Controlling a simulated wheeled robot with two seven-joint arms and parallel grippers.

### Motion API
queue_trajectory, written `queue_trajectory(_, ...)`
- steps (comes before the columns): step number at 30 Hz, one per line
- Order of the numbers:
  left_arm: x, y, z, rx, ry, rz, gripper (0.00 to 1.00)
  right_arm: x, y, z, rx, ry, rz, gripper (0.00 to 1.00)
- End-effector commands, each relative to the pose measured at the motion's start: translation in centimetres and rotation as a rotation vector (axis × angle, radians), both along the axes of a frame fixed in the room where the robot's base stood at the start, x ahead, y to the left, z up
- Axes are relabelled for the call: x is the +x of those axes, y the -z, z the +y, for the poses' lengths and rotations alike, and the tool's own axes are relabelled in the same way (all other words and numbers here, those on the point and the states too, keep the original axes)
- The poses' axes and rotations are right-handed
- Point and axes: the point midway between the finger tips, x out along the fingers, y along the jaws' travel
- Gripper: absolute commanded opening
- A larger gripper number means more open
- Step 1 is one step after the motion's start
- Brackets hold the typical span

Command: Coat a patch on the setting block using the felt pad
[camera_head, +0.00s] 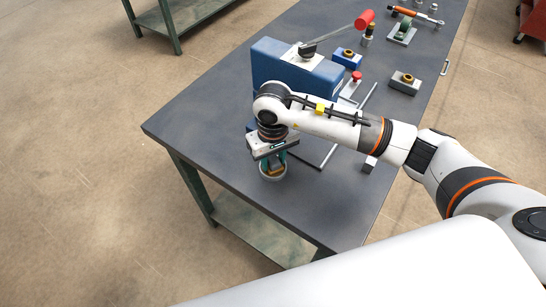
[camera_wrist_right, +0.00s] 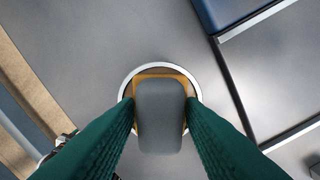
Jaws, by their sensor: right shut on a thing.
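My right gripper (camera_head: 274,162) points down near the table's near left edge. In the wrist view its green fingers (camera_wrist_right: 160,116) are shut on the two sides of a grey-topped felt pad (camera_wrist_right: 158,100) with a yellow-orange lower part. The pad is over or inside a round dish with a pale rim (camera_wrist_right: 160,64); the dish (camera_head: 263,177) also shows below the gripper in the head view. Whether the pad touches the dish's bottom is hidden. I cannot tell for sure which block is the setting block. My left gripper is not in view.
A large blue block-shaped fixture (camera_head: 268,66) with a red-handled lever (camera_head: 364,19) stands behind my right arm. A small blue block (camera_head: 347,59) and a grey block (camera_head: 403,83) stand beyond it. The table (camera_head: 195,115) is clear left of the gripper.

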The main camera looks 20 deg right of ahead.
Motion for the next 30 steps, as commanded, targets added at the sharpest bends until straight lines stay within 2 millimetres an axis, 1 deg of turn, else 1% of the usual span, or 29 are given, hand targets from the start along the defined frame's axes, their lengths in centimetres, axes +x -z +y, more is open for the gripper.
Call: queue_trajectory(30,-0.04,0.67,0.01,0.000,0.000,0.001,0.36,-0.08,0.23,-0.03,-0.001,0.000,0.003,0.17)
